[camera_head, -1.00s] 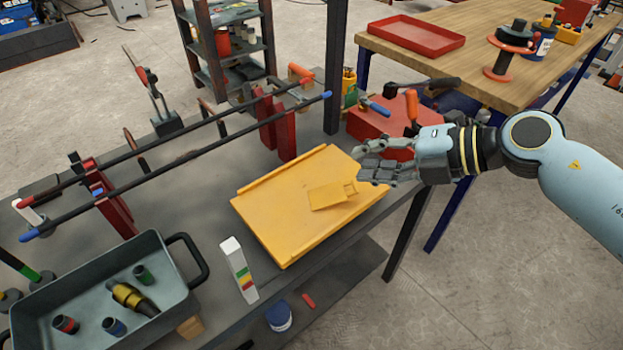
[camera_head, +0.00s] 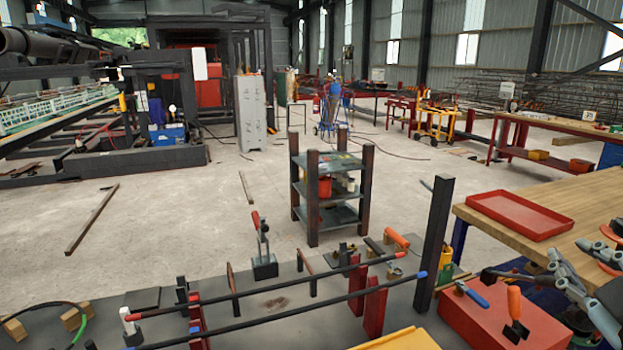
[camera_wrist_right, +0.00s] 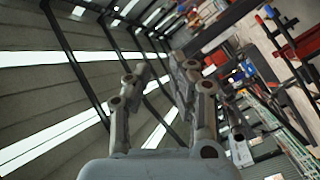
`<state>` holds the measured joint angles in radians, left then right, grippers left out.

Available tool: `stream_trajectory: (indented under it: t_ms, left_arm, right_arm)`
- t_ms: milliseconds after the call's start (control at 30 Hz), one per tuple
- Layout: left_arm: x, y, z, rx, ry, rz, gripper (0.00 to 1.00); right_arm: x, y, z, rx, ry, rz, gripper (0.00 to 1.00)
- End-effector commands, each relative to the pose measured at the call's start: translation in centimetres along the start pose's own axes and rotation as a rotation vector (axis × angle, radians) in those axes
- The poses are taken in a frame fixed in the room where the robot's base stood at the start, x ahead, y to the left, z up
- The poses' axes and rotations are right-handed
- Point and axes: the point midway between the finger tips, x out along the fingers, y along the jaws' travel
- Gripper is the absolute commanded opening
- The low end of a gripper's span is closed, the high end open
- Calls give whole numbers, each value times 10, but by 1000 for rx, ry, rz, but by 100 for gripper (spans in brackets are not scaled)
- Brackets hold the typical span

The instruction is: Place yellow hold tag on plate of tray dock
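Only the far edge of the yellow plate of the tray dock (camera_head: 400,340) shows, at the bottom of the head view. The yellow hold tag is out of view now. My right gripper (camera_head: 585,285) is at the right edge of the head view, raised, and to the right of the plate. The right wrist view shows its two grey fingers (camera_wrist_right: 158,85) spread apart with nothing between them. My left gripper is in neither view.
A red box (camera_head: 465,325) with an orange-handled tool stands right of the plate. Dark bars (camera_head: 270,315) on red supports run across the bench. A red tray (camera_head: 520,215) lies on the wooden table (camera_head: 475,225). A dark post (camera_head: 434,240) rises beside the bench.

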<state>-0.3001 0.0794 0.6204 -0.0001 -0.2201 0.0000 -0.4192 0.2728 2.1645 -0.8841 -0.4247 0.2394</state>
Motion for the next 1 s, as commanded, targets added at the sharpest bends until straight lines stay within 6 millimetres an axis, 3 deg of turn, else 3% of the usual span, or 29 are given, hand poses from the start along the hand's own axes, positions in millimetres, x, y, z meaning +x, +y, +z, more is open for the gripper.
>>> stream_trajectory:
  t_ms: [100,267,467,633,1000]
  left_arm:
    - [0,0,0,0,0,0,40]
    - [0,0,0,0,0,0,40]
    - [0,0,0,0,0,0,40]
    - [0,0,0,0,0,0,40]
    - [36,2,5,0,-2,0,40]
  right_arm:
    - [-33,-13,47,204,-320,-62,21]
    - [-87,-52,78,361,-629,-232,21]
    - [-154,-95,81,458,-875,-477,21]
    - [-210,-119,68,493,-1017,-691,21]
    - [-186,-235,177,483,-1072,-696,21]
